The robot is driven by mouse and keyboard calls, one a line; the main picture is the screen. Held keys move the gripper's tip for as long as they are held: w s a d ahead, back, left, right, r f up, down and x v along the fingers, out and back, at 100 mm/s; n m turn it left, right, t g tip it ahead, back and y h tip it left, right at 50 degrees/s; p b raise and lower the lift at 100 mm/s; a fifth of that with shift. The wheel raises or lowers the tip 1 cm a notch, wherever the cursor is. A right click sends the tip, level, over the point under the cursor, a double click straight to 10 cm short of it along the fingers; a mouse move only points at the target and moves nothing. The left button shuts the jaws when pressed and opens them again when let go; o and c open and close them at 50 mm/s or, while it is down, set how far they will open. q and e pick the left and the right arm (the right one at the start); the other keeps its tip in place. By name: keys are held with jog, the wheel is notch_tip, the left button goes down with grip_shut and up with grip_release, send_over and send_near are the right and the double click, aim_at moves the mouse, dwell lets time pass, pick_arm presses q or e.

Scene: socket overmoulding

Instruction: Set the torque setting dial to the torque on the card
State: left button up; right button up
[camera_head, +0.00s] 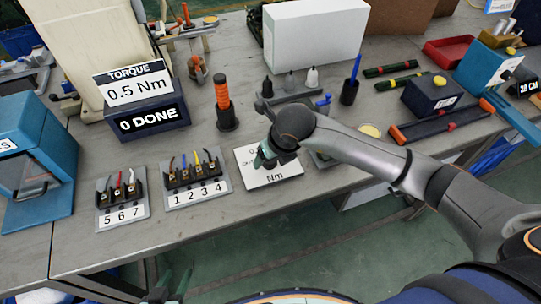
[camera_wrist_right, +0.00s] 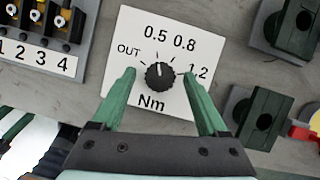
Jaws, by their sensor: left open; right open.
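The card (camera_head: 137,88) reads "TORQUE 0.5 Nm" and stands at the left on a dark box showing "0 DONE". The white torque dial plate (camera_head: 275,180) lies flat on the table, partly hidden by my right gripper (camera_head: 266,156). In the right wrist view, the black dial knob (camera_wrist_right: 160,76) sits amid OUT, 0.5, 0.8 and 1.2; its small white mark points up, roughly toward 0.5. My right gripper (camera_wrist_right: 160,73) is open, its green fingers on either side of the knob; contact cannot be told. My left gripper (camera_head: 174,283) is open and empty, low in front of the table.
Trays of numbered terminals, 5 to 7 (camera_head: 122,200) and 1 to 4 (camera_head: 196,186), lie left of the dial plate. An orange-handled screwdriver (camera_head: 223,100) stands upright behind them. Dark green fixtures (camera_wrist_right: 257,117) sit right of the plate. A blue machine (camera_head: 40,160) stands far left.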

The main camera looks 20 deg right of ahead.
pick_arm(q)
jog(key=shift+s+a, duration=0.2)
jog(key=shift+s, duration=0.15)
pick_arm(e)
jog(key=v, duration=1.2)
jog(key=shift+s, duration=0.15)
pick_arm(q)
jog(key=shift+w, duration=0.1)
